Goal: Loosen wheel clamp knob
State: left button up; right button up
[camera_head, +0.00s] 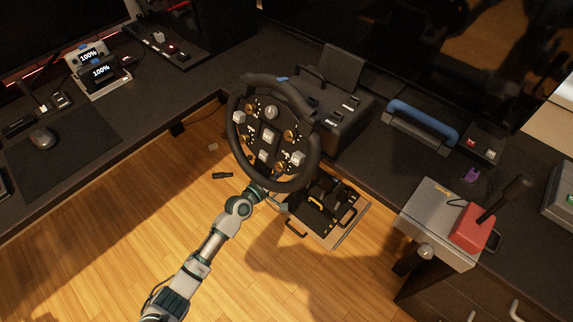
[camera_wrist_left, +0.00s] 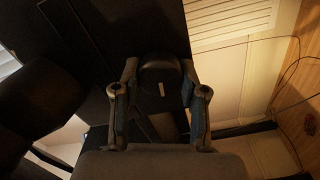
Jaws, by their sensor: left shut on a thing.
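The racing wheel (camera_head: 268,134), black with a button plate, stands at the edge of the dark desk. My left arm reaches up from the bottom of the head view to below the wheel's lower rim, where the gripper is mostly hidden. In the left wrist view my left gripper (camera_wrist_left: 159,88) has its two fingers on either side of a dark, rounded clamp knob (camera_wrist_left: 161,76) with a small pale mark. The gripper is shut on this knob, under the desk edge. The knob is hidden in the head view. My right gripper is not in view.
The wheel base (camera_head: 336,108) sits behind the wheel. Pedals (camera_head: 328,208) are on the wooden floor below. A shifter with a red box (camera_head: 472,228) is on a grey mount at the right. A blue-handled case (camera_head: 422,122) lies on the desk. Open floor lies left of my arm.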

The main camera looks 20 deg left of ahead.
pick_arm(q)
jog(key=shift+s+f, duration=0.1)
jog(key=shift+f, duration=0.4)
jog(key=o, duration=1.2)
jog(key=shift+c, duration=0.2)
jog(key=shift+r, duration=0.2)
jog(key=v, duration=1.2)
